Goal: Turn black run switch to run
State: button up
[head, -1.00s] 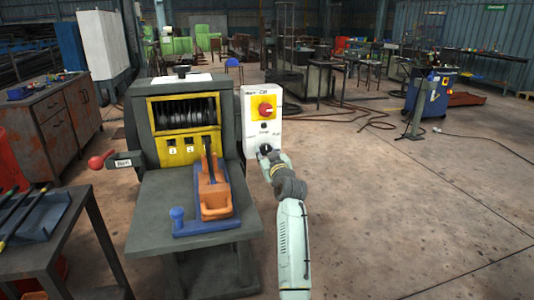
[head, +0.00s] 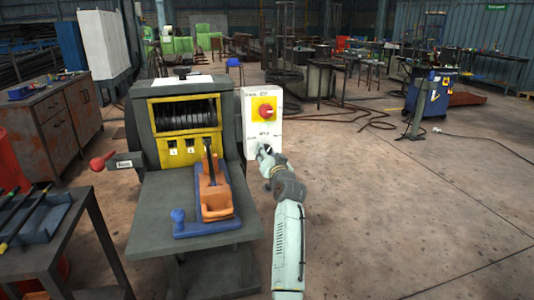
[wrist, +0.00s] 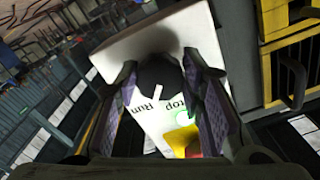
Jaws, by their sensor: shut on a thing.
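The white control panel (head: 251,128) stands at the right of the machine in the head view; it fills the middle of the wrist view (wrist: 195,50). The black run switch (wrist: 158,72) sits between my fingertips in the wrist view. A short white mark shows at its lower edge, close to the printed "Run"; "Stop" is partly visible beside it. My gripper (wrist: 160,90) is shut on the switch, one finger on each side. In the head view my gripper (head: 264,155) covers the switch.
A red knob on a yellow plate (head: 265,109) sits above the switch. The drum machine's grey table (head: 150,215), with an orange lever block (head: 215,198), is close to the left of my arm.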

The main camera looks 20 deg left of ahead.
jog(key=shift+m+p, duration=0.3)
jog(key=shift+m, duration=0.9)
jog(key=o, duration=1.1)
jog(key=shift+o, duration=0.2)
jog(key=v, duration=1.2)
